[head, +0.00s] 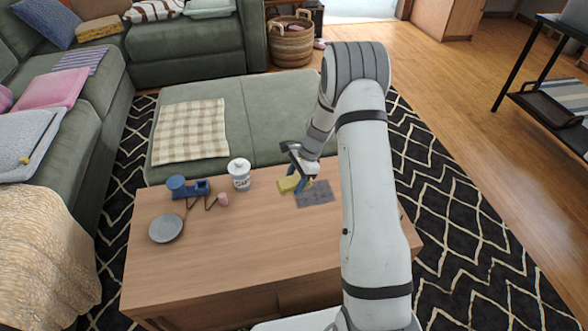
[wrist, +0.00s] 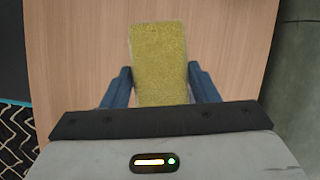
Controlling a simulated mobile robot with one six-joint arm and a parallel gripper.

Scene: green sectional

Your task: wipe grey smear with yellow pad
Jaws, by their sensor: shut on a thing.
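The yellow pad (head: 287,184) is at the far right part of the wooden table (head: 240,235). My gripper (head: 298,183) is shut on it. In the wrist view the pad (wrist: 159,50) sits between the two blue fingers of my gripper (wrist: 161,75), and its far end sticks out past them. The grey smear (head: 316,193) is a dark rectangular patch on the tabletop, just right of the pad in the head view. The smear does not show in the wrist view. I cannot tell whether the pad touches the table.
A white lidded canister (head: 240,175) stands left of the pad. The table's front middle is clear. A green sofa section (head: 270,105) borders the far edge.

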